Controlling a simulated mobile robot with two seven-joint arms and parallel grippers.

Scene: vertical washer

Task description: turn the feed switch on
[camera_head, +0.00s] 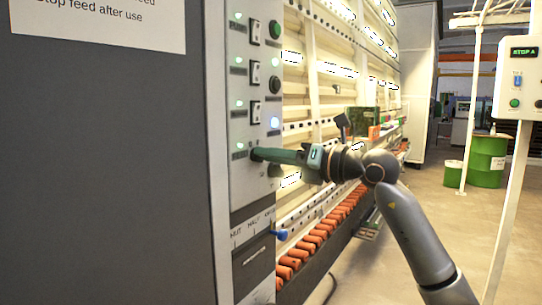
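A grey control panel (242,188) stands left of centre on the side of a dark cabinet. It carries a column of black switches: a top one (255,32), a middle one (255,72) and a lower one (256,111). Small labels beside them are too small to read, so I cannot tell which is the feed switch. My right gripper (258,154) reaches in from the right, its tip at the panel just below the lower switch. It hides that spot; I cannot tell if it touches or whether its fingers are apart. My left gripper is not in view.
A blue knob (281,235) sticks out below. Orange rollers (320,231) line the washer. A white control box (519,79) stands right.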

